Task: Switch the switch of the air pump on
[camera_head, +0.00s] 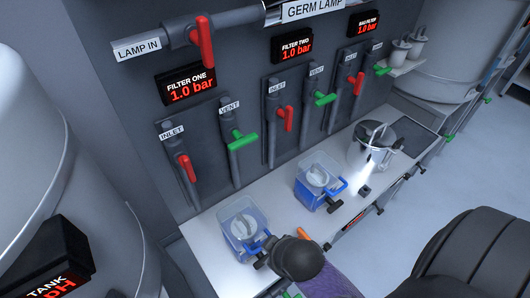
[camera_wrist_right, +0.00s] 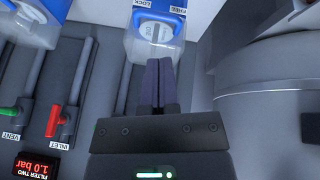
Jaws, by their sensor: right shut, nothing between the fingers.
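I cannot pick out for certain the air pump or its switch. A small dark box (camera_head: 365,191) sits on the white bench near its front edge, beside a bright spot of light; it is too small to read. A steel pot-like vessel (camera_head: 362,157) stands behind it. My right gripper (camera_wrist_right: 158,62) is shut and empty in the wrist view. Its fingers point at a clear housing with a blue lid and a white dial (camera_wrist_right: 155,32), marked LOCK and FREE; contact cannot be told. My left gripper is not in view.
Two blue-framed clear housings (camera_head: 243,222) (camera_head: 318,178) stand on the bench (camera_head: 205,240). Red and green valve levers stick out from the panel behind. A white tank (camera_head: 60,140) is at left. A dark rounded part (camera_head: 297,258) covers the bench's front.

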